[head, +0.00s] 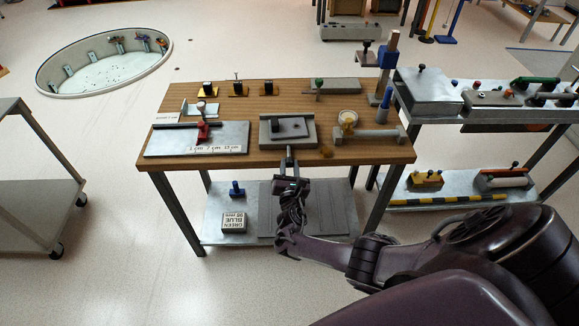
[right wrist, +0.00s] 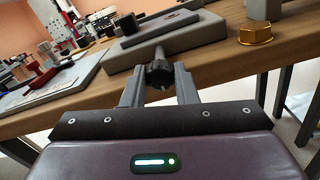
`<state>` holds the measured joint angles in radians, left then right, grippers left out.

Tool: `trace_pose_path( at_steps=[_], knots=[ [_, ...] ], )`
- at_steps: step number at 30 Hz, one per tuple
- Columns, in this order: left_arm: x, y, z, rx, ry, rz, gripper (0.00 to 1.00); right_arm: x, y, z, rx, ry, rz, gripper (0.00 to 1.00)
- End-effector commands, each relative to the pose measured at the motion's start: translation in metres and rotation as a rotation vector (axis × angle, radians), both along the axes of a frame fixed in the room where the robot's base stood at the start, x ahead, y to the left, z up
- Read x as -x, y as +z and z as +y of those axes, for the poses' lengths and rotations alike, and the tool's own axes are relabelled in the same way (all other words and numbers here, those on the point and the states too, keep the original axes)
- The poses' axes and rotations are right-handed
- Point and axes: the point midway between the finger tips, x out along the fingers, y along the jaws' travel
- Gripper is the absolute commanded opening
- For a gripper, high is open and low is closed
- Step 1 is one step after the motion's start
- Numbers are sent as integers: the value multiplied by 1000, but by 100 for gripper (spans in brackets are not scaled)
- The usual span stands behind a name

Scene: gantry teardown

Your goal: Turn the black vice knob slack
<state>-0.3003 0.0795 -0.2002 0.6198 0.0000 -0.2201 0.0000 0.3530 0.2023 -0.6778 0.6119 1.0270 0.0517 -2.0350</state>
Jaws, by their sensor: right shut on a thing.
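The black vice knob (right wrist: 159,75) sits at the end of a short grey shaft at the front of the grey vice (right wrist: 170,40), in the right wrist view. In the head view the vice (head: 272,139) stands at the table's front edge, with a dark grey plate (head: 289,128) on top. My right gripper (right wrist: 160,82) is shut on the knob, one finger on each side of it. In the head view my right gripper (head: 290,170) is in front of the table edge, and the knob is mostly hidden there. My left gripper is not in view.
A lower shelf (head: 260,222) carries a labelled box (head: 234,222). Open floor lies in front.

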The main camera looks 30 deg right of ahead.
Motion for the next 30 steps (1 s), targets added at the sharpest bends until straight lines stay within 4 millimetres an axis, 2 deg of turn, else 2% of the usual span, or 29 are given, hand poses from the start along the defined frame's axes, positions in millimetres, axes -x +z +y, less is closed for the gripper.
trace_pose_path(
  at_steps=[5, 6, 11, 21, 30],
  knots=[
    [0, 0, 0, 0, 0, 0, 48, 0, -1, 0, 1, 1, 2, 4],
    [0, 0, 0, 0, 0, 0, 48, 0, -1, 0, 0, 2, 3, 28],
    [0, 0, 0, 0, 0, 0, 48, 0, -1, 0, 0, 0, 2, 48],
    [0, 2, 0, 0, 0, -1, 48, 4, 0, 3, -1, 1, 1, 48],
    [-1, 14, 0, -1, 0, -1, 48, 45, 0, 27, -2, 2, 3, 48]
  ],
)
